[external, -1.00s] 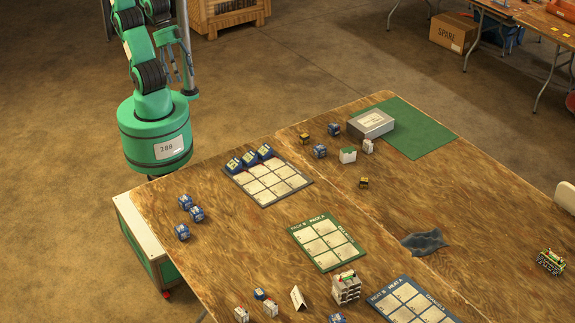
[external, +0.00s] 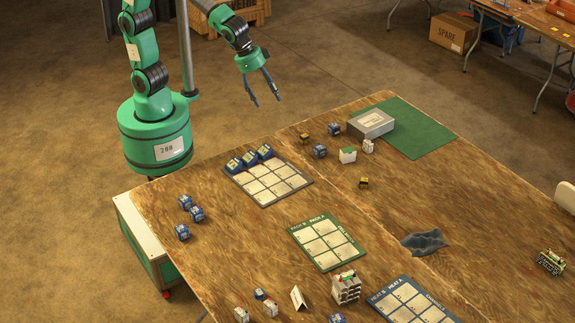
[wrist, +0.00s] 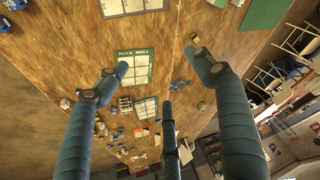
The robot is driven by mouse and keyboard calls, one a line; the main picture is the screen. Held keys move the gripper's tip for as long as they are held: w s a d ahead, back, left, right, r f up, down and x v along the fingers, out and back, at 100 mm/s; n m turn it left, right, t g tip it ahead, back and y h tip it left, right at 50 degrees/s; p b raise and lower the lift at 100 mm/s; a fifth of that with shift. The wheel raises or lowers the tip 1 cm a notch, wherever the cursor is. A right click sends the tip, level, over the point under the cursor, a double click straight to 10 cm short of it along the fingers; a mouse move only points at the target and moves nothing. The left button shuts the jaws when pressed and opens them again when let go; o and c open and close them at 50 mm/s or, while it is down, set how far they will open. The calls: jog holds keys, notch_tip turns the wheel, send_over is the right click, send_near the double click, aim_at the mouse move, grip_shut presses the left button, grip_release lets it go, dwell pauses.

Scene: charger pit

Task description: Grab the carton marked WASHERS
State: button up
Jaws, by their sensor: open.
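No carton can be read as WASHERS; the labels are too small. Candidates in the external view are a small white carton with a green top (external: 347,155), a small white carton (external: 368,146) to its right, and a larger grey-white box (external: 371,124) on the edge of the green mat. My gripper (external: 267,100) is open and empty, pointing down, high up and left of these boxes in the picture.
The wooden table (external: 250,230) carries a blue-edged grid board (external: 268,182), a green grid board (external: 327,240), several small blue blocks and a grey stacked holder (external: 346,288). A dark crumpled cloth (external: 424,242) lies right of centre. A SPARE box (external: 453,33) stands on the floor.

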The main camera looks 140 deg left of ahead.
jog(key=w+a+f+n, duration=0.25)
jog(key=a+f, duration=0.35)
jog(key=a, duration=0.4)
jog(key=n+g+y, duration=0.1)
jog(key=n+g, duration=0.1)
jog(key=n, duration=0.2)
send_near(347, 152)
notch_tip(347, 152, up, 3)
jog(key=shift+d+f+b, duration=0.2)
jog(key=shift+d+b, duration=0.1)
jog(key=shift+d, duration=0.15)
jog(key=shift+b+x, duration=0.7)
jog(key=shift+x, duration=3.6)
jog(key=shift+s, duration=0.15)
jog(key=shift+s+b+x, duration=0.15)
jog(key=shift+b+x, duration=0.2)
jog(key=shift+x, duration=0.95)
jog(key=shift+s+b+x, duration=0.15)
jog(key=shift+b+x, duration=0.2)
jog(key=shift+x, duration=0.95)
jog(key=shift+w, duration=0.15)
